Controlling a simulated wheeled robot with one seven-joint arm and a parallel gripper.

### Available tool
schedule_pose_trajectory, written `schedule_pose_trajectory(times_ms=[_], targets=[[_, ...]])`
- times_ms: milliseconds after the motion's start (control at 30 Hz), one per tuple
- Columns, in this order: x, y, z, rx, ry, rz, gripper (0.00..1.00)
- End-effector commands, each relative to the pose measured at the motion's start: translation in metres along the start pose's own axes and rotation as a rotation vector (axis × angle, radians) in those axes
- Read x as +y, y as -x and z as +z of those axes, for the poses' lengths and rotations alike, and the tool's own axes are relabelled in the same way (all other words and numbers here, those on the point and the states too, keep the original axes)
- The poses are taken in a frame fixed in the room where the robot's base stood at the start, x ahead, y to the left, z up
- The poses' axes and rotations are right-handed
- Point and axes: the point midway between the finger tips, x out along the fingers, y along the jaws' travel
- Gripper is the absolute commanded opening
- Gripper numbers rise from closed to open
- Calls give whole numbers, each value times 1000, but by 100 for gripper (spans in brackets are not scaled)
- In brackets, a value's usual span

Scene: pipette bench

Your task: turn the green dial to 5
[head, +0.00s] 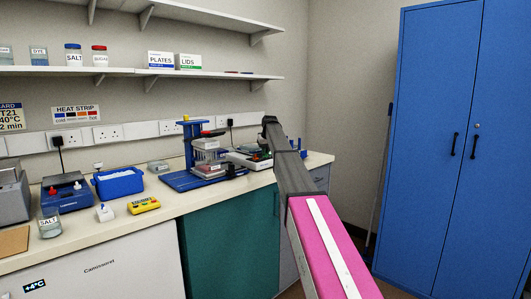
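A low pale device with a dark top (246,160) sits at the right end of the bench, partly behind my arm. A small green patch (259,157) shows on it, right beside my arm; it may be the green dial, but it is too small to read any number or pointer. My pink and dark grey arm reaches from the bottom right up to the bench's right end. My gripper cannot be made out; it is hidden behind my arm's dark end links.
A blue stand (190,150) with stacked plates is left of the device. A shelf (120,72) hangs above. A blue cabinet (430,140) stands right.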

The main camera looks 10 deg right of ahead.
Motion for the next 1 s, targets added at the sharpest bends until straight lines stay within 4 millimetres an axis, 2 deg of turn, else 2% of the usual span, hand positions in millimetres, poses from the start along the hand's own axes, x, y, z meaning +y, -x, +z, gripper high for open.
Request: schedule_pose_trajectory(times_ms=[467, 1000], targets=[[0, -3, 1, -2, -59, 25, 0], [-1, -4, 0, -4, -461, 193, 0]])
